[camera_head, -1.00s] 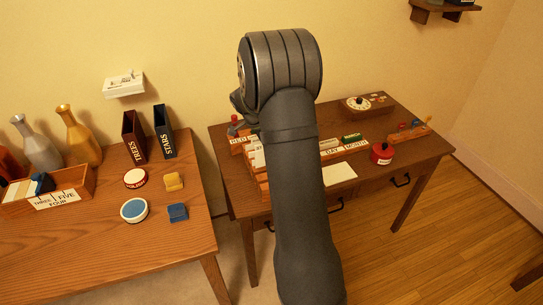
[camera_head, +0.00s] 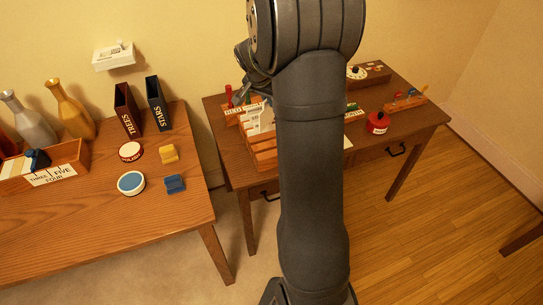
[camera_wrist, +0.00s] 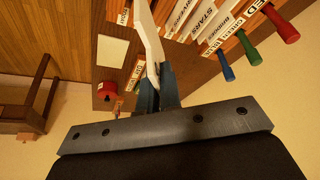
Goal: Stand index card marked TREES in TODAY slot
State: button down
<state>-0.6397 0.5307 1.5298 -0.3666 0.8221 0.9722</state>
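My gripper (camera_wrist: 160,90) is shut on a white card (camera_wrist: 148,35) in the wrist view, where the card appears narrow and tilted. No marking is readable on it, so I cannot confirm it says TREES. The wrist view shows labelled cards, one reading STARS (camera_wrist: 205,18).
Red, green and blue handles (camera_wrist: 250,50) stand beside the cards. A red round pot (camera_head: 377,122) is on the right desk (camera_head: 420,122), with a dial box (camera_head: 366,75) behind. The left table (camera_head: 110,225) holds bottles, a card box (camera_head: 75,165) and TREES and STARS cases (camera_head: 128,110).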

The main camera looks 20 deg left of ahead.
jog(key=f+n+g+y, duration=0.1)
jog(key=f+n+g, duration=0.1)
jog(key=f+n, duration=0.3)
jog(key=s+d+f+n+g+y, duration=0.1)
jog(key=f+n+g, duration=0.2)
jog(key=n, duration=1.1)
jog(key=s+d+f+n+g+y, duration=0.1)
jog(key=f+n+g, duration=0.1)
jog(key=f+n, duration=0.5)
jog(key=shift+s+n+g+y, duration=0.1)
jog(key=shift+n+g+y, duration=0.3)
jog(key=shift+n, duration=0.8)
jog(key=shift+f, duration=0.15)
jog(key=c, duration=1.6)
grip_release()
